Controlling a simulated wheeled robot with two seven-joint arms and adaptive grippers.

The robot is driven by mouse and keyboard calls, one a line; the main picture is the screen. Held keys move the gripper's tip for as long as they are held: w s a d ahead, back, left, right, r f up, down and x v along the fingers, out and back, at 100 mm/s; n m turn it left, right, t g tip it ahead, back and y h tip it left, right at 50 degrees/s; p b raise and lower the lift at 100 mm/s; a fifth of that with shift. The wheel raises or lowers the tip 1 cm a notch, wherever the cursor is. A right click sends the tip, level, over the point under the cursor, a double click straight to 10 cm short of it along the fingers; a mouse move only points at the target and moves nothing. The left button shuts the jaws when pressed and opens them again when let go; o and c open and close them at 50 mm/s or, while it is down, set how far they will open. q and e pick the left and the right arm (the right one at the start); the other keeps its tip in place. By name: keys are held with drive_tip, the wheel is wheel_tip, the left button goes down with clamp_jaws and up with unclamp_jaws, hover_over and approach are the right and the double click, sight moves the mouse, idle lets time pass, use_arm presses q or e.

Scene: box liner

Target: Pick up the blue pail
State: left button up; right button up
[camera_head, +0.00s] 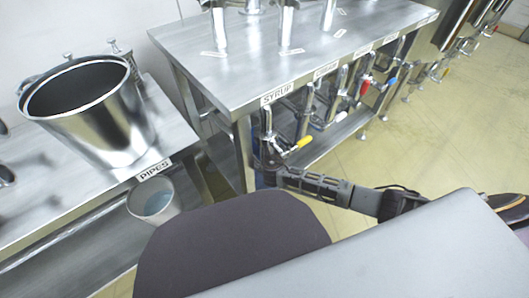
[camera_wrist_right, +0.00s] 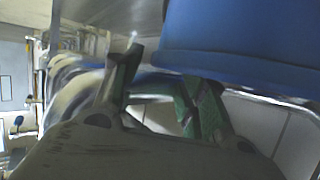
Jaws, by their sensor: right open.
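The blue pail (camera_wrist_right: 240,45) fills the upper right of the right wrist view, close to my right gripper (camera_wrist_right: 162,72). Its fingers are apart, with the pail above and beside the right finger; I cannot tell whether they touch. In the head view my right gripper (camera_head: 267,160) reaches left to the front of the steel table, by its left leg. Only a sliver of blue (camera_head: 260,181) shows behind it there; most of the pail is hidden. My left gripper is not in view.
A steel table (camera_head: 240,85) with labelled taps stands over the gripper. A lower steel bench (camera_head: 50,190) at left holds a large steel pot (camera_head: 105,125). A whitish bucket (camera_head: 152,203) stands beneath it. The tiled floor (camera_head: 450,140) at right is clear.

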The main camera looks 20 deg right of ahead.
sight(284, 138)
drive_tip(key=shift+w, duration=0.1)
drive_tip(key=shift+b+x, duration=1.05)
drive_tip(key=shift+x, duration=0.8)
drive_tip(key=shift+w+d+f, duration=0.3)
drive_tip(key=shift+w+d, duration=0.05)
drive_tip(key=shift+w, duration=0.15)
clamp_jaws()
